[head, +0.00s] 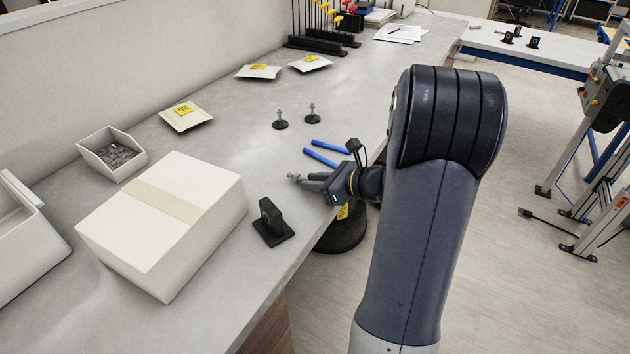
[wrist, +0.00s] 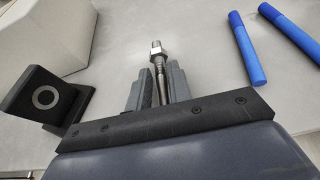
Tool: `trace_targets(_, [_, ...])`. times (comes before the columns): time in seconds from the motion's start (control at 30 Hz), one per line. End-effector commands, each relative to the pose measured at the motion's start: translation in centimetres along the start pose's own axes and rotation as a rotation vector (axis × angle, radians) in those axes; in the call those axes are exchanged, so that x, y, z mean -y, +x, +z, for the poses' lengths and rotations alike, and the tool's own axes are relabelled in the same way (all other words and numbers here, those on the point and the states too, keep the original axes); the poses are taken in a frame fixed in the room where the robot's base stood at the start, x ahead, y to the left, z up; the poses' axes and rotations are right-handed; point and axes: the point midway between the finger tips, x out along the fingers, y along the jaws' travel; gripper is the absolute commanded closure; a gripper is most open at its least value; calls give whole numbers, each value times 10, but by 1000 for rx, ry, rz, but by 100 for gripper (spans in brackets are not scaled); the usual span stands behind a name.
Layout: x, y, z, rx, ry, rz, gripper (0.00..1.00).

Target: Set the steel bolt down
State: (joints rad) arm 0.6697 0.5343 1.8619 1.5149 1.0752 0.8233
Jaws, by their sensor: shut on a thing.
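My gripper (wrist: 160,88) is shut on the steel bolt (wrist: 158,60), which stands out between the two grey fingers in the wrist view. The bolt has a hex head at its far end and a thinner shank running back between the fingers. In the head view my gripper (head: 313,180) is over the front edge of the grey workbench (head: 226,138), and the bolt's tip (head: 293,177) shows just past the fingers. I cannot tell whether the bolt touches the bench top.
A white box (head: 165,225) and a black bearing block (head: 270,222) stand left of my gripper. Two black levelling feet (head: 281,120) stand farther back. A grey bin (head: 112,153) holds small metal parts. Bare bench lies left of the gripper.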

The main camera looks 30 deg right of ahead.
Motion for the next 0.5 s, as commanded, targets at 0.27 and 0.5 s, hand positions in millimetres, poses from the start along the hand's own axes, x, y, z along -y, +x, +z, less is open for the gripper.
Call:
trace_targets(0.27, [0,1,-3,1,-1,-1,100])
trace_targets(0.5, [0,3,-6,0,-1,-1,75])
